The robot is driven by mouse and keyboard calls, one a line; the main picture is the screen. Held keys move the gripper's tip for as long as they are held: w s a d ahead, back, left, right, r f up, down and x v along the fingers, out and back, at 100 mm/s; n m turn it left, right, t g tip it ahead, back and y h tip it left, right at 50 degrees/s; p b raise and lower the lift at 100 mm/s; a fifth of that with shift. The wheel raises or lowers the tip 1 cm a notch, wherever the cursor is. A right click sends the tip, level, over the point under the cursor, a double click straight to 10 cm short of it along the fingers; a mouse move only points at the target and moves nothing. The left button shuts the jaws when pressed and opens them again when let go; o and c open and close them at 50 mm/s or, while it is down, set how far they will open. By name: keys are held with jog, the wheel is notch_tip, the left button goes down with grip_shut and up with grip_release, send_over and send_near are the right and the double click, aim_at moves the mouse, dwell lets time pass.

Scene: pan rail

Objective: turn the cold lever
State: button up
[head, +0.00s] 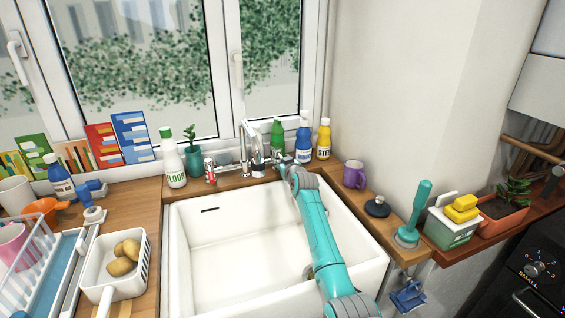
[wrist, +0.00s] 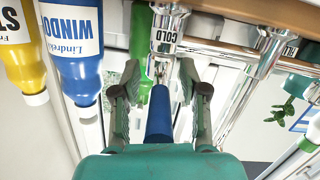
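The wrist view is upside down. In it, the chrome tap body marked COLD (wrist: 167,35) carries the blue cold lever (wrist: 159,115). My gripper (wrist: 158,95) is open, with one dark finger on each side of the blue lever and a visible gap to each. The lever's near end is close to my green palm; I cannot tell whether they touch. In the head view my gripper (head: 286,164) is at the back right of the sink, by the chrome spout (head: 245,140), and my arm hides much of the cold lever there.
Green, blue (head: 303,136) and yellow (head: 323,138) bottles stand close behind and right of my gripper. A purple mug (head: 354,174) is to the right. A white bottle (head: 172,160) and potted plant (head: 192,155) stand left. The white sink (head: 215,235) below is empty.

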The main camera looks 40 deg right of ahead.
jog(key=shift+s, duration=0.1)
jog(key=v, duration=1.1)
jog(key=shift+s+a, duration=0.2)
jog(key=shift+s, duration=0.15)
dwell(0.4)
